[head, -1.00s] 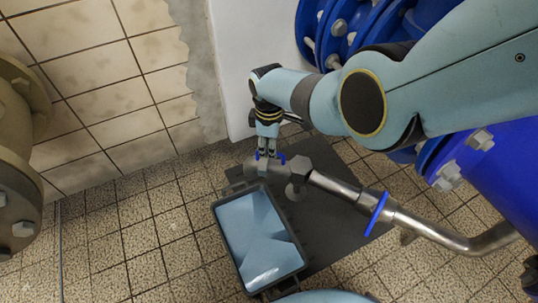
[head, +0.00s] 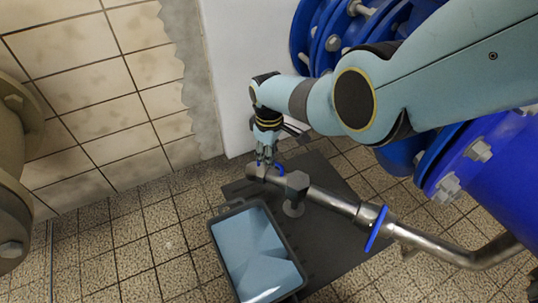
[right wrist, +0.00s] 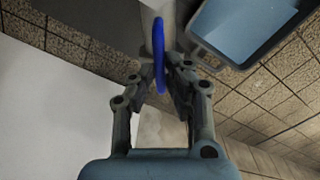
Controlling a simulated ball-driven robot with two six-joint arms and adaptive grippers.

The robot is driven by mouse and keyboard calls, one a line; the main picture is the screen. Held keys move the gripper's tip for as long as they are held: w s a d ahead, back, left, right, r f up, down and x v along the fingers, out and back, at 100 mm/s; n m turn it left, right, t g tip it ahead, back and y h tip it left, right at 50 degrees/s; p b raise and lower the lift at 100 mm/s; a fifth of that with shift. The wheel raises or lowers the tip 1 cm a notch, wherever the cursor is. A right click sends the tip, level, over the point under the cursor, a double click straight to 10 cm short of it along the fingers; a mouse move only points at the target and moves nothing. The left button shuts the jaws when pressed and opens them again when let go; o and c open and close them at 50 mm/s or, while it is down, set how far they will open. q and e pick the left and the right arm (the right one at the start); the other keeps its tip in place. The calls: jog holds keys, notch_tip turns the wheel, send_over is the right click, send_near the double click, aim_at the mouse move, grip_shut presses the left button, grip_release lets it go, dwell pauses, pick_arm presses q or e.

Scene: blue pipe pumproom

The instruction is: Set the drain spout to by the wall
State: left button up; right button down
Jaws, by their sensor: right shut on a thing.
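The drain spout (head: 257,172) is a short grey metal pipe end that turns off the elbow of a steel pipe (head: 335,201). A blue ring (head: 281,169) sits by it, and the ring also shows in the right wrist view (right wrist: 158,50). The spout's end lies just beyond the tray's far edge, toward the wall. My right gripper (head: 266,162) reaches down from above and is shut on the spout. In the right wrist view its fingers (right wrist: 163,78) close on either side of the blue ring. My left gripper is not in view.
A tiled wall (head: 95,75) and a white plinth (head: 230,85) are behind. Blue flanged pipes (head: 480,160) stand at right, a beige flange (head: 15,130) at left.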

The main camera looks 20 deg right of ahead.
jog(key=shift+w+d, duration=0.1)
jog(key=c, duration=1.4)
grip_release()
notch_tip(320, 180, up, 12)
